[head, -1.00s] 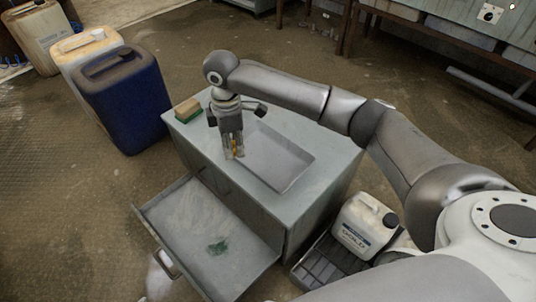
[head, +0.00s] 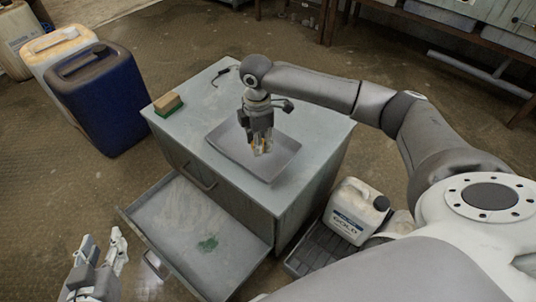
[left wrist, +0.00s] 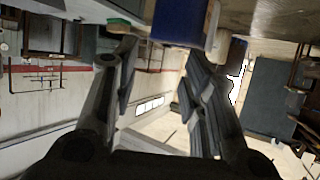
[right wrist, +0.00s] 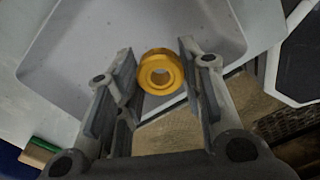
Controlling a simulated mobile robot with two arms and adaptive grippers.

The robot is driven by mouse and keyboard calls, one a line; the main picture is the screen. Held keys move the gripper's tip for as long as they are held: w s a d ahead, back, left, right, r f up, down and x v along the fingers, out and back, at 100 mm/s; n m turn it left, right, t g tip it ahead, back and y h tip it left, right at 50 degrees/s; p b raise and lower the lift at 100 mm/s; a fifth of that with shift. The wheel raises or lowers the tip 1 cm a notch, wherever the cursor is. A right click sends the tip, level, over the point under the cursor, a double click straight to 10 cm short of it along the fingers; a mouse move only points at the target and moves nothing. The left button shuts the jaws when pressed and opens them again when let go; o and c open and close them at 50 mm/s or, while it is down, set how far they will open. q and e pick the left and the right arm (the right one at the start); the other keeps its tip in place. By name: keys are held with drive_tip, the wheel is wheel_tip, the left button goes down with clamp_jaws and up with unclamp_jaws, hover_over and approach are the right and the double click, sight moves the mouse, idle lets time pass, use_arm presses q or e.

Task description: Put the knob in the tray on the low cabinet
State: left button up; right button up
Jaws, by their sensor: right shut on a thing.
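The yellow ring-shaped knob (right wrist: 161,72) is held between the fingertips of my right gripper (right wrist: 158,78). In the head view my right gripper (head: 261,148) points down over the grey tray (head: 222,137), and only small bits of yellow show between its fingers. The tray's pale floor (right wrist: 100,40) lies behind the knob in the right wrist view; I cannot tell how large the gap is. The tray sits on top of the low cabinet (head: 325,130). My left gripper (head: 103,243) is open and empty at the lower left, away from the cabinet; its fingers (left wrist: 160,75) show apart.
The cabinet's drawer (head: 190,225) stands open at the front. A green and tan sponge (head: 168,104) and a dark thin item (head: 224,72) lie on the cabinet top. A blue canister (head: 103,95) stands left; a white jug (head: 352,212) stands right in a dark tray.

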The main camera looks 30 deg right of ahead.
sight(268, 159)
drive_tip(key=d+f, duration=0.2)
drive_tip(key=shift+s+f+b, duration=0.3)
drive_tip(key=shift+b, duration=0.1)
drive_tip(key=f, duration=0.1)
drive_tip(key=f+b, duration=0.2)
drive_tip(key=shift+d+f, duration=0.15)
drive_tip(key=shift+d, duration=0.1)
use_arm(q)
wheel_tip(268, 159, up, 14)
drive_tip(key=w+d+t+h, duration=0.2)
drive_tip(key=t, duration=0.6)
drive_tip(key=shift+d, duration=0.2)
drive_tip(key=shift+f, duration=0.15)
use_arm(e)
drive_tip(key=shift+f, duration=0.15)
use_arm(q)
drive_tip(key=shift+f, duration=0.35)
use_arm(e)
drive_tip(key=o, duration=1)
